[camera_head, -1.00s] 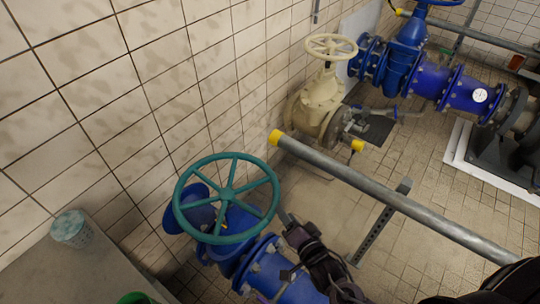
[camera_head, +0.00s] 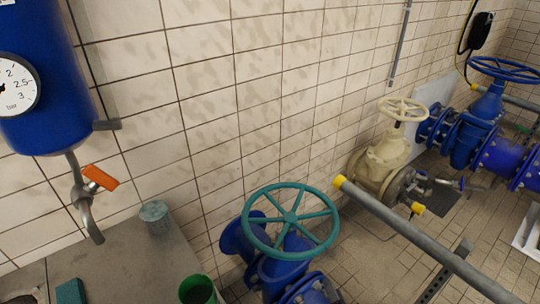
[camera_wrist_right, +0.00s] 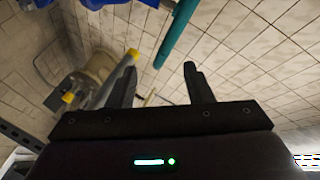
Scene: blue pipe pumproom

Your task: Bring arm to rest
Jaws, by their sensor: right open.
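My right gripper (camera_wrist_right: 158,72) shows in the right wrist view with its two dark fingers apart and nothing between them. The teal handwheel (camera_head: 290,216) sits on the blue valve (camera_head: 283,262) at lower centre. In the wrist view the wheel's teal rim (camera_wrist_right: 178,36) passes beyond the fingertips, and I see a gap between them. My left gripper is not in view.
A grey rail (camera_head: 415,236) with a yellow end cap runs to the lower right. A cream valve (camera_head: 385,163) stands behind it. At left are a grey bench (camera_head: 125,250) with a ribbed cup (camera_head: 156,217), a green cup (camera_head: 197,290), and a blue tank (camera_head: 45,105) with a gauge.

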